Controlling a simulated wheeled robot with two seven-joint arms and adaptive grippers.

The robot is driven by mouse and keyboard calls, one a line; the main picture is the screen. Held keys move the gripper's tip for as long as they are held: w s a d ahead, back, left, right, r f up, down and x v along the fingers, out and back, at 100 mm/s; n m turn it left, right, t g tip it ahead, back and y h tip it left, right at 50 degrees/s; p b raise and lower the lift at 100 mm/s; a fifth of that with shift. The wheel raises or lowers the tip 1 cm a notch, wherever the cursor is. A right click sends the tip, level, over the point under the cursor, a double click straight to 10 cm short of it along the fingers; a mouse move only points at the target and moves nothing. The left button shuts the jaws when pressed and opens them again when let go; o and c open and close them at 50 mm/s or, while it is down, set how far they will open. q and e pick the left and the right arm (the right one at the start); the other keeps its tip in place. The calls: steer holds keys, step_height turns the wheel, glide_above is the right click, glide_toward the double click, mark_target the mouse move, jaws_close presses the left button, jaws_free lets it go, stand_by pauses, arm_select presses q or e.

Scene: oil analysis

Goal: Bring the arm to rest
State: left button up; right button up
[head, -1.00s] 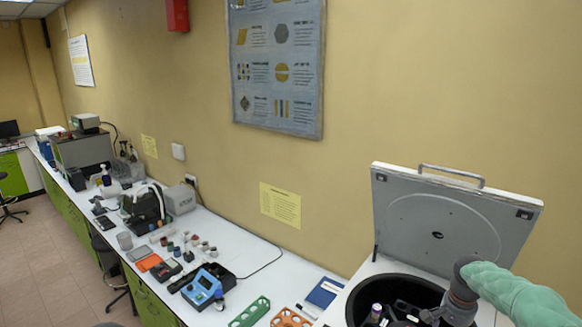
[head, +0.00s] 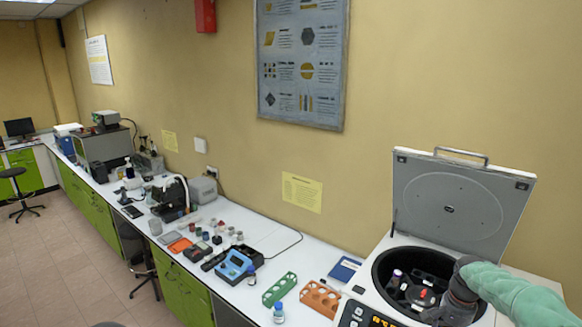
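My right gripper (head: 432,315) comes in from the right on an arm with a green sleeve. It reaches across the right side of the open centrifuge (head: 378,300), in front of the dark bowl. Its fingers are small and dark against the machine, so I cannot tell whether they are open or shut. A tube with a purple-and-white top (head: 396,279) stands in the rotor inside the bowl. The raised grey lid (head: 450,205) stands behind the bowl. The arm hides part of the bowl's right side. My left gripper is not in view.
An orange rack (head: 320,298), a green rack (head: 279,289) and a small bottle (head: 279,314) stand left of the centrifuge. A blue booklet (head: 345,269) lies behind. A blue meter (head: 236,266) and several instruments line the white bench. Open floor (head: 75,270) lies left.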

steer(key=s+a+f+n+y+b, duration=0.15)
steer(key=a+f+b, duration=0.45)
steer(key=f, duration=0.6)
steer(key=s+a+f+n+y+b, duration=0.15)
steer(key=a+f+b, duration=0.25)
steer(key=a+f, duration=0.6)
steer(key=s+a+f+n+b, duration=0.15)
steer(key=a+f+b, duration=0.25)
steer(key=f, duration=1)
steer(key=s+a+f+n+b, duration=0.1)
steer(key=s+a+f+b, duration=0.6)
steer(key=s+f, duration=0.3)
steer(key=s+a+f+n+y+b, duration=0.1)
steer(key=s+a+f+n+b, duration=0.1)
steer(key=s+a+f+b, duration=0.5)
steer(key=shift+s+a+f+b, duration=0.35)
steer(key=shift+s+f, duration=1.1)
steer(key=shift+f, duration=1.35)
